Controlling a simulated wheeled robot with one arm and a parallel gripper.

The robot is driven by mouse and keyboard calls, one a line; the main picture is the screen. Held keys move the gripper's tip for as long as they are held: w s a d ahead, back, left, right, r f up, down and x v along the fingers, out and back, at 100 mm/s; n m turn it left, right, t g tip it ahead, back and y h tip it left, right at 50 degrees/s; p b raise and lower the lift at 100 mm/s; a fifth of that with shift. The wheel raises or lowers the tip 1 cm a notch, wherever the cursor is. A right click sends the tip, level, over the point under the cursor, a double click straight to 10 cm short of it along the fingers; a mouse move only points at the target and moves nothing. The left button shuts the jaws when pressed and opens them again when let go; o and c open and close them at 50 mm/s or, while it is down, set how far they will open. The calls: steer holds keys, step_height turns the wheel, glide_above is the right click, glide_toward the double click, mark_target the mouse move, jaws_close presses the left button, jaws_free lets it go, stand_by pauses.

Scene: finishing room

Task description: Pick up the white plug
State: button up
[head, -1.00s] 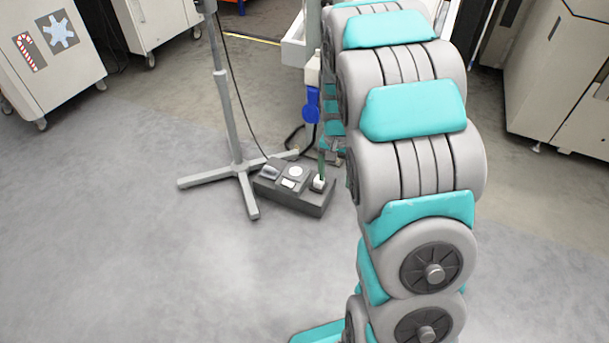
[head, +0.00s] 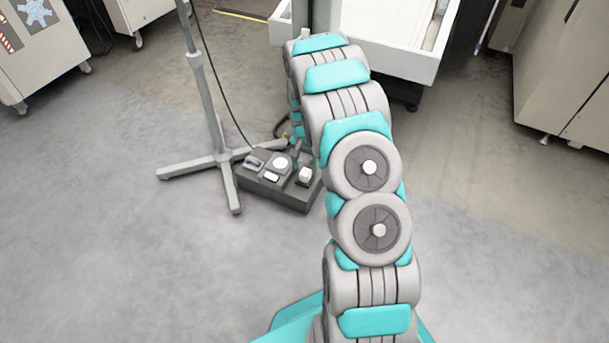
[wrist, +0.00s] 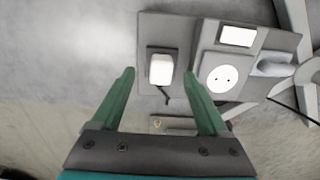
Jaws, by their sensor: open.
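The white plug (head: 305,175) is a small pale block on the right part of a dark grey box (head: 285,198) on the floor. In the wrist view the plug (wrist: 161,68) sits upright on a dark square base, with a short dark cord end beside it. My gripper (wrist: 158,73) is open. Its two green fingers reach toward the plug, one on each side, with gaps between them and the plug. Nothing is held. Whether the fingertips are level with the plug is hard to tell. In the head view my arm hides most of the gripper.
The box also carries a round white socket (wrist: 222,78), a white rectangular piece (wrist: 238,36) and a pale rounded piece (wrist: 272,67). A grey stand (head: 222,160) with a splayed foot and a black cable is close on the left. Open floor lies in front.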

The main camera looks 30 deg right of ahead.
mark_target(305, 171)
steer(key=f, duration=0.5)
steer(key=shift+w+d+b, duration=0.3)
steer(key=shift+w+b, duration=0.05)
jaws_close()
